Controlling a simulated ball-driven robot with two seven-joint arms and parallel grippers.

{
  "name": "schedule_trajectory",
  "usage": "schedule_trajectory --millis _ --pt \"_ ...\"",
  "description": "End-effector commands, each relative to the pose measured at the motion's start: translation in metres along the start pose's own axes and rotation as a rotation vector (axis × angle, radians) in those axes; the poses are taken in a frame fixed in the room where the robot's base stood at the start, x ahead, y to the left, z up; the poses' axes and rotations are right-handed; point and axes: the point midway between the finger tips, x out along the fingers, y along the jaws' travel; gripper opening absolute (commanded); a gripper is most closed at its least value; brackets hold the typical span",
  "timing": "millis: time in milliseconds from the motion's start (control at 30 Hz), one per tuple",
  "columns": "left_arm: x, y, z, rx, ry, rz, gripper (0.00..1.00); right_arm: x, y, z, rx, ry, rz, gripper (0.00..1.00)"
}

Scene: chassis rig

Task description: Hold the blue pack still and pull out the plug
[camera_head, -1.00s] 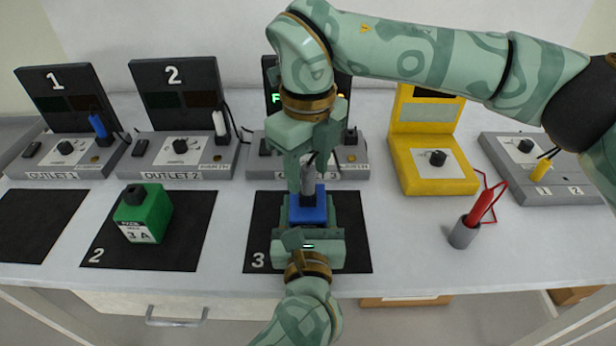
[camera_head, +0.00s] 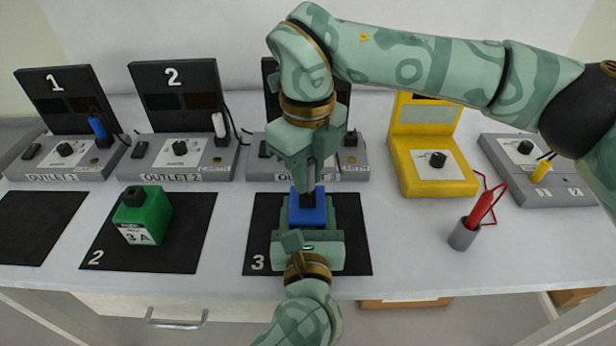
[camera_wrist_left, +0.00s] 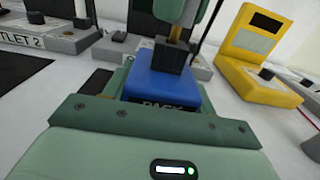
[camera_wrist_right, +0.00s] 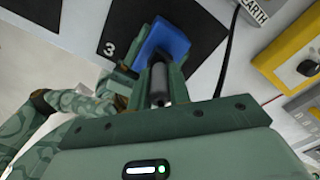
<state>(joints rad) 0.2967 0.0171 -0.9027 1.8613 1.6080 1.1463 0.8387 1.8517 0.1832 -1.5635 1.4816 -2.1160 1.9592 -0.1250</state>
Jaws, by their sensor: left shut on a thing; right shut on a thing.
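The blue pack (camera_head: 308,214) stands upright on mat 3. My left gripper (camera_head: 308,238) is shut on it from the front, and the pack also shows in the left wrist view (camera_wrist_left: 160,82). My right gripper (camera_head: 309,188) points down over the pack and is shut on the plug. The plug (camera_wrist_right: 158,82) shows as a grey cylinder between the fingers in the right wrist view.
Mat 3 (camera_head: 357,258) lies under the pack. Outlet 3 (camera_head: 262,168) stands behind, partly hidden by my right arm. A green pack (camera_head: 146,215) is on mat 2 (camera_head: 196,240). A yellow tester (camera_head: 436,180) and a red probe in a grey cup (camera_head: 464,236) stand to the right.

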Motion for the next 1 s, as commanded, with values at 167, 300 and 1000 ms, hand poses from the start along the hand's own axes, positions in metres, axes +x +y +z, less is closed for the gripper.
schedule_trajectory --millis 167,300,1000 --pt "0.0 0.001 -0.005 0.004 0.011 0.003 0.2 -0.041 0.0 0.001 -0.001 -0.005 -0.004 0.0" --pt "0.0 0.001 -0.005 0.004 0.011 0.003 0.2 -0.069 0.0 0.001 -0.002 -0.004 -0.004 0.0" --pt "0.0 0.001 -0.006 0.003 0.012 0.002 0.2 -0.124 0.0 0.001 -0.003 -0.002 -0.003 0.0"
